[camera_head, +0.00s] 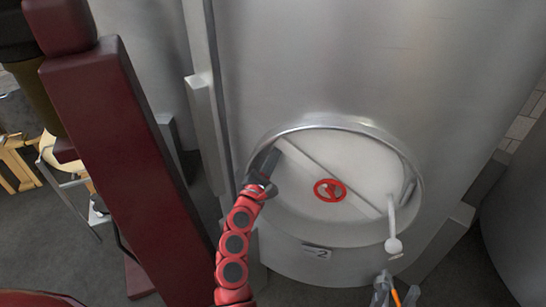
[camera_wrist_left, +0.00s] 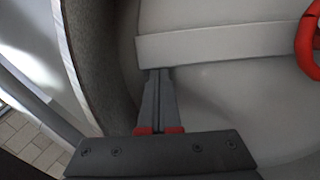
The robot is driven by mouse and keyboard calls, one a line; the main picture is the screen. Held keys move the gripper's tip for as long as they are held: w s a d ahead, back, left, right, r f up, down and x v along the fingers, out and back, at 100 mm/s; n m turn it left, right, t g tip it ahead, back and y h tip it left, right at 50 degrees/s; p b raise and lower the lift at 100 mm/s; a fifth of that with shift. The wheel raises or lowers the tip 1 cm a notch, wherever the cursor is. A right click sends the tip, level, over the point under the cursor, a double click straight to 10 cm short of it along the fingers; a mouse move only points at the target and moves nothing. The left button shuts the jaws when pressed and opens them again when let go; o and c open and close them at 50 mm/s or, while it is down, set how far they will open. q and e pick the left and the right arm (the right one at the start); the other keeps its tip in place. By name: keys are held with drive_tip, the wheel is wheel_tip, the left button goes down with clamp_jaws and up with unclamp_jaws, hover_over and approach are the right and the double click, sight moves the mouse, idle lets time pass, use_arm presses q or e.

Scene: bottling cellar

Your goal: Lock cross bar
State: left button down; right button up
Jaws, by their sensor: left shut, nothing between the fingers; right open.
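The cross bar (camera_head: 325,178) runs diagonally over the round pale hatch (camera_head: 370,165) of a steel tank, from upper left to lower right. A red handwheel (camera_head: 330,190) sits at its middle. In the left wrist view the bar (camera_wrist_left: 230,43) is a flat light band, with part of the wheel (camera_wrist_left: 309,42) at the right. My left gripper (camera_head: 268,163) is shut and empty by the bar's upper left end; in the wrist view its tips (camera_wrist_left: 158,73) meet the bar's lower edge, contact unclear. My right gripper (camera_head: 389,288) is open at the bottom edge, below the hatch.
A raised metal rim (camera_head: 340,121) surrounds the hatch, close beside my left gripper. A pale lever with a round knob (camera_head: 393,245) hangs at the hatch's lower right, above my right gripper. A wooden chair (camera_head: 15,160) stands far left.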

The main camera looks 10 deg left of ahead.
use_arm(q)
drive_tip(key=shift+d+r+m+p, duration=0.25)
drive_tip(key=shift+r+p, duration=0.1)
drive_tip(key=shift+r, duration=0.1)
drive_tip(key=shift+d+r+m+p, duration=0.15)
drive_tip(key=shift+r+m+p, duration=0.15)
drive_tip(key=shift+r, duration=0.15)
drive_tip(key=d+r+m+g+h+p, duration=0.1)
drive_tip(key=d+r+m+g+p, duration=0.1)
drive_tip(key=d+r+m+p, duration=0.6)
drive_tip(key=shift+s+d+r+m+g+p, duration=0.35)
drive_tip(key=shift+d+m+p, duration=1.2)
drive_tip(key=shift+d, duration=0.8)
drive_tip(key=shift+s+f, duration=0.15)
drive_tip(key=p+v, duration=0.3)
drive_tip(key=v, duration=1.4)
drive_tip(key=shift+a, duration=0.2)
